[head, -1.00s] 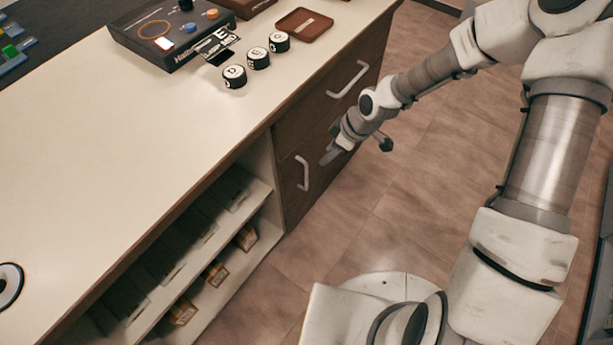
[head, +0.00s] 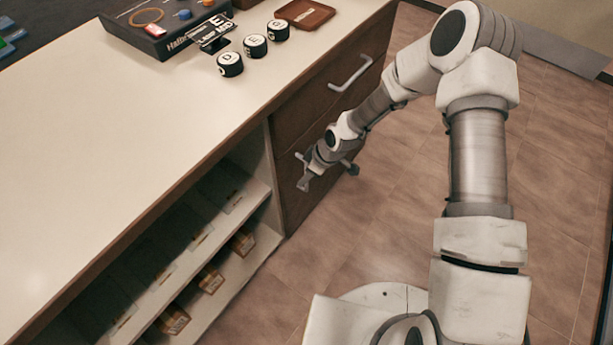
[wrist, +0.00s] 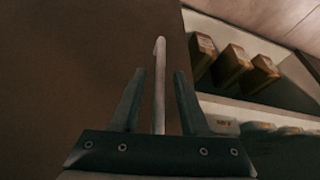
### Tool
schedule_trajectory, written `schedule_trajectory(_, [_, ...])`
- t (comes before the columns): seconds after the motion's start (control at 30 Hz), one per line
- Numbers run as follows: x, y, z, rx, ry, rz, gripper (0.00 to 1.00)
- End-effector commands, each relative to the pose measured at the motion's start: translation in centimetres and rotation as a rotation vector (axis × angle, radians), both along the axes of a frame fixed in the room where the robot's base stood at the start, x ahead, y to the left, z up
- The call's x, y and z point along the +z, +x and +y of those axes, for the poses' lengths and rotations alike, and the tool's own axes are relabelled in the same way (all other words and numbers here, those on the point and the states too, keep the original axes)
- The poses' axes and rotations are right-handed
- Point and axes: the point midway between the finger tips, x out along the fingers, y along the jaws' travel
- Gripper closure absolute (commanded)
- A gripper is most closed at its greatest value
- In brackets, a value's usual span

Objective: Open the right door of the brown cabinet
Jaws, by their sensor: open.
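The brown cabinet front (head: 292,122) is at the right end of the counter in the head view. Its lower panel bears a pale bar handle (wrist: 160,60), which shows clearly in the wrist view. My gripper (head: 303,172) is at this lower handle in the head view and hides most of it. In the wrist view my gripper (wrist: 157,80) is open, with one finger on each side of the handle. Gaps show between the bar and both fingers. The panel looks shut. A second bar handle (head: 351,74) is on the upper panel.
Left of the panel are open shelves (head: 205,238) with several small boxes (wrist: 232,66). The white countertop (head: 130,150) holds round black pieces (head: 255,45), a brown tray (head: 304,13) and a game box (head: 160,25). The floor (head: 400,190) to the right is clear.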

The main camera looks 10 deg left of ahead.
Motion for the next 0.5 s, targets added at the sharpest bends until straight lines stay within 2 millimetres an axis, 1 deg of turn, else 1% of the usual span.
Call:
schedule_trajectory(0.07, [-0.26, 0.06, 0.11, 0.000, 0.000, -0.001, 0.55])
schedule_trajectory(0.3, [-0.25, 0.08, 0.10, -0.001, 0.000, -0.001, 0.55])
schedule_trajectory(0.37, [-0.25, 0.07, 0.10, -0.001, 0.000, -0.001, 0.64])
schedule_trajectory(0.5, [-0.25, 0.07, 0.09, -0.001, 0.000, -0.001, 0.90])
